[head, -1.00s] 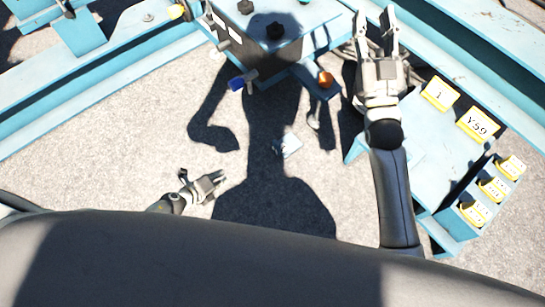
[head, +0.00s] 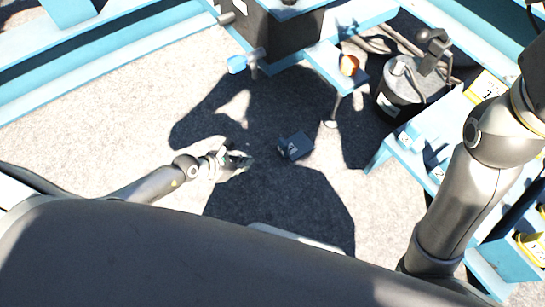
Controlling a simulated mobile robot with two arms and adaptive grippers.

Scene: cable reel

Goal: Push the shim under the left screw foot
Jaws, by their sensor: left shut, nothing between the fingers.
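A small dark grey-blue block, apparently the shim (head: 295,147), lies on the concrete in shadow, with a small pale mark on it. A screw foot (head: 331,123) stands on the ground above and right of it, under a blue outrigger with an orange cap (head: 349,65). The block lies beside this foot, apart from it. I cannot tell whether this is the left foot. My left gripper (head: 246,161) is shut and empty, low over the ground left of the block, with a gap between them. My right gripper is outside the picture; only its arm shows at right.
A dark canister with a handle (head: 400,95) stands beyond the foot. A blue bench with yellow labels (head: 487,86) is at right, partly behind my right arm. A blue-handled fitting (head: 245,62) juts from the machine. The ground at left is clear.

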